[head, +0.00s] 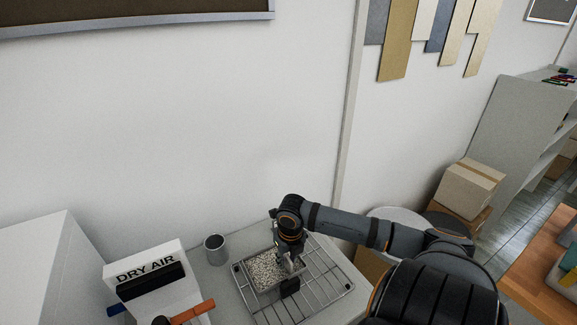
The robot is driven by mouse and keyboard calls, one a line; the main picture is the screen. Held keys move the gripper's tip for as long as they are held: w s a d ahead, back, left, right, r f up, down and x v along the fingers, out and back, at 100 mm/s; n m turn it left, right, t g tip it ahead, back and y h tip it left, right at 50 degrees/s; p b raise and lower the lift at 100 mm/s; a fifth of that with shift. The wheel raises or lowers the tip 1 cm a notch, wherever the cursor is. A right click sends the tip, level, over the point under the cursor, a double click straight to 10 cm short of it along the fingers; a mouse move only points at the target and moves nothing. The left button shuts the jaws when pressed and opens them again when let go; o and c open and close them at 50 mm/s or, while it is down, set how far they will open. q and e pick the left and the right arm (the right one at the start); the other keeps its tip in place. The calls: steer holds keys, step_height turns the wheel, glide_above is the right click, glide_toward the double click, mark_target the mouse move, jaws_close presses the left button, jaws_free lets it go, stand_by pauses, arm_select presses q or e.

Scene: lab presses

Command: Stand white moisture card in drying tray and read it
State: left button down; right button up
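A shallow tray (248,283) of whitish granules sits on a wire rack (327,284) on the light table. My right gripper (288,272) points down over the right part of the tray. Its fingers are small and dark here, so I cannot tell whether they are open or shut. A small pale patch shows beside the fingers, but I cannot tell if it is the white moisture card. A small black block (290,287) is at the tray's front edge, just below the gripper. My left gripper is not in view.
A white DRY AIR unit (155,272) with an orange handle (194,311) stands left of the rack. A grey cup (215,249) stands behind, between them. Cardboard boxes (468,188) are at the right, beyond my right arm.

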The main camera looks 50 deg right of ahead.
mark_target(290, 261)
steer(key=r+p, duration=0.1)
steer(key=r, duration=0.2)
steer(key=r+p, duration=0.2)
steer(key=r, duration=0.1)
steer(key=s+r+p, duration=0.1)
steer(key=r+p, duration=0.1)
steer(key=r, duration=0.1)
steer(key=shift+a+r, duration=0.1)
steer(key=shift+s+a+r+p, duration=0.1)
steer(key=shift+r+p, duration=0.3)
steer(key=shift+p, duration=0.1)
steer(key=shift+f, duration=0.1)
